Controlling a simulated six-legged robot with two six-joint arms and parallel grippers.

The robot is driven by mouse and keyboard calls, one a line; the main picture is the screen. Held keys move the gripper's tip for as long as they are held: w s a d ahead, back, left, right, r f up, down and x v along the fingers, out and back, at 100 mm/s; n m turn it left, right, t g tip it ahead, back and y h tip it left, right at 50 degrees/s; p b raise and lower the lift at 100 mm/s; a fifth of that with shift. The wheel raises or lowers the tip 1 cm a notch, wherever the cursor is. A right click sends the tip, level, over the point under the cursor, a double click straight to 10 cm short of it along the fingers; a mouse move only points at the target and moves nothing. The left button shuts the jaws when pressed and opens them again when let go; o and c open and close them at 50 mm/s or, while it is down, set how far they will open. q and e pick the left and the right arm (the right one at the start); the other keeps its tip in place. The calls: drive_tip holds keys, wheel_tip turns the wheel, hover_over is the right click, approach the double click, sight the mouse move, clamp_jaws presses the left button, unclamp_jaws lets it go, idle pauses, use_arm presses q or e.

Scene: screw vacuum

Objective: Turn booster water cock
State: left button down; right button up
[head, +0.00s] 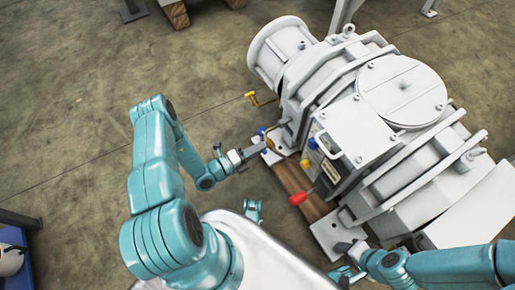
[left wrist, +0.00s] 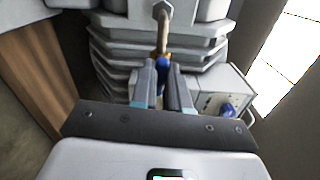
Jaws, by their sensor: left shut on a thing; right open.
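The booster water cock, a small blue handle (head: 262,131) on a brass-coloured pipe, is on the near left side of the grey vacuum machine (head: 345,90). In the left wrist view the blue handle (left wrist: 163,61) shows between my finger pads, below the brass pipe (left wrist: 162,30). My left gripper (head: 257,148) is shut on the blue handle; the fingers hide part of it. It also shows in the left wrist view (left wrist: 162,80). My right gripper (head: 346,258) is open and empty, low in the head view near the machine's foot plate.
A red handle (head: 298,198) sticks out from the machine's near side. A second blue knob (head: 312,143) and a yellow knob (head: 305,164) are by the panel. A yellow crank (head: 252,97) juts out left. Wooden beam (head: 295,183) lies under the machine.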

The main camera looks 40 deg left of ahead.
idle(0.3)
use_arm(q)
drive_tip(key=c, duration=1.1)
unclamp_jaws()
drive_tip(key=p+v, duration=0.3)
drive_tip(key=v, duration=1.3)
drive_tip(key=shift+s, duration=0.25)
drive_tip(key=shift+s+a, duration=0.1)
